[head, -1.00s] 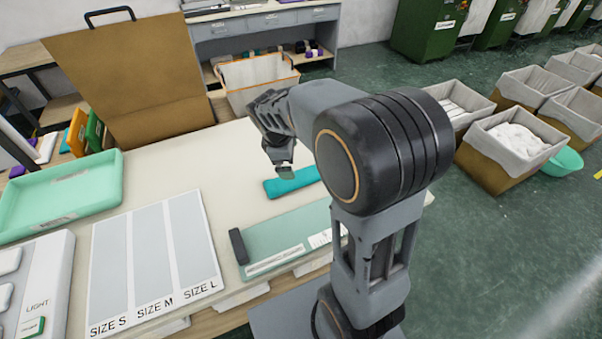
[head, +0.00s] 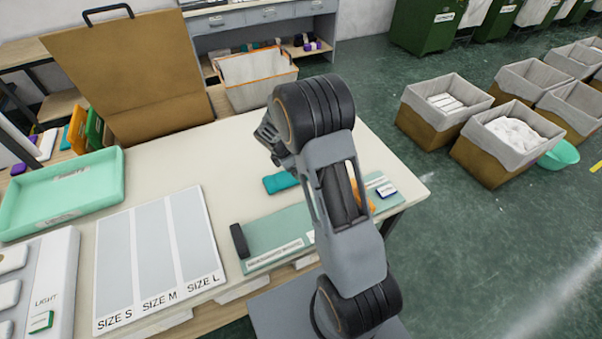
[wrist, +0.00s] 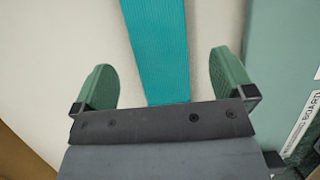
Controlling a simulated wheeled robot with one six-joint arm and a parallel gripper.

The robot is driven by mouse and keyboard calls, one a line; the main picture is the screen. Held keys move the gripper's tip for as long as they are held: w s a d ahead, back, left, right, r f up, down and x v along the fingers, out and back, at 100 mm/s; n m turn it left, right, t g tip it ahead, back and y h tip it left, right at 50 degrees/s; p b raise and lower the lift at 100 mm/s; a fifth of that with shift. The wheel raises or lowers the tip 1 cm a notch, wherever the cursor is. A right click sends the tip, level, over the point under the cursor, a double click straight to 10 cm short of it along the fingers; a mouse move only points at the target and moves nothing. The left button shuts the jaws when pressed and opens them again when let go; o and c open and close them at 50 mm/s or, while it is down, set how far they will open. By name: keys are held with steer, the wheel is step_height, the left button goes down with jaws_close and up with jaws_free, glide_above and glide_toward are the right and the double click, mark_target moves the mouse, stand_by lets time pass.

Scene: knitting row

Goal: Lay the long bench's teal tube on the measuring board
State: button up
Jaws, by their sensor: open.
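The teal tube (head: 281,182) lies on the long bench (head: 215,150), just behind the measuring board. In the wrist view the teal tube (wrist: 158,45) runs between the two green fingers of my gripper (wrist: 164,88), with a gap on each side. My gripper is open and holds nothing. The pale green measuring board (head: 276,229) lies along the bench's front edge, with a dark block at its left end. Its edge and label also show at the right of the wrist view (wrist: 285,60).
A size chart (head: 160,255) lies left of the board. A mint tray (head: 65,195) and a light box (head: 38,285) are farther left. A brown board (head: 130,80) stands at the back, beside a white bin (head: 255,85). An orange item (head: 366,190) sits right of my arm.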

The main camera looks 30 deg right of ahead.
steer(key=shift+p+x, duration=0.6)
steer(key=shift+x, duration=2.1)
steer(key=shift+w+d+r, duration=0.1)
steer(key=shift+d, duration=0.05)
steer(key=shift+c, duration=0.5)
steer(key=c, duration=0.8)
